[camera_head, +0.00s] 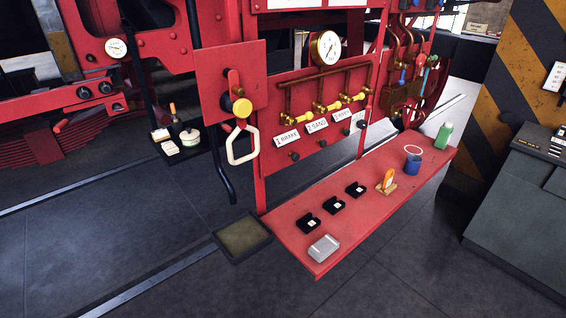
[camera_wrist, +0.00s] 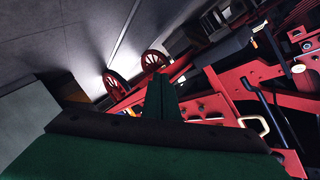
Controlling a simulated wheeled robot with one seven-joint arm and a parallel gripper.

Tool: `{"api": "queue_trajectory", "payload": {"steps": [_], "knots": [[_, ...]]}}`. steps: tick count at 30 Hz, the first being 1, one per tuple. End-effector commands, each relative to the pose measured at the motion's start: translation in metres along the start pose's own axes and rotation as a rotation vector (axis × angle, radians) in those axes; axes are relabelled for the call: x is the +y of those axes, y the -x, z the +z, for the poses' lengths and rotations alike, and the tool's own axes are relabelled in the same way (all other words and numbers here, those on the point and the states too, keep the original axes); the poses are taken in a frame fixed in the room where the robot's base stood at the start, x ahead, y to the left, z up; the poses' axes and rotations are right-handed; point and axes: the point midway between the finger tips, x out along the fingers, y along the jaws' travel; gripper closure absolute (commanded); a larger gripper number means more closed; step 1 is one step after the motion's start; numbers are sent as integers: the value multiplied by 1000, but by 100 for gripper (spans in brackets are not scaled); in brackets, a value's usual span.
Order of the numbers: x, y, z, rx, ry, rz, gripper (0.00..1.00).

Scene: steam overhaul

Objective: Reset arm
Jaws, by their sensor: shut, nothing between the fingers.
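My gripper (camera_wrist: 160,98) shows in the wrist view as two dark green fingers pressed together, pointing up past a broad dark green body at the bottom. It is shut with nothing between the fingers. It appears apart from the red locomotive machinery (camera_wrist: 280,97) behind and to the right. A pale hexagonal handle (camera_wrist: 256,126) hangs there, right of the fingers. My arm and gripper do not show in the head view.
A shallow tray (camera_head: 268,240) lies left. Dark floor (camera_head: 110,240) is open at lower left.

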Motion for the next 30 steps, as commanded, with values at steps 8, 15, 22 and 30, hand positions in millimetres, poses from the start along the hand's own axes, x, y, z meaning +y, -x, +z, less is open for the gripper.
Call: {"api": "queue_trajectory", "payload": {"steps": [8, 15, 22, 30], "knots": [[14, 88, 30, 23, 248, 47, 100], [7, 161, 40, 31, 473, 51, 100], [-12, 222, 40, 34, 670, 27, 100], [-28, 252, 38, 40, 777, 3, 100]]}}
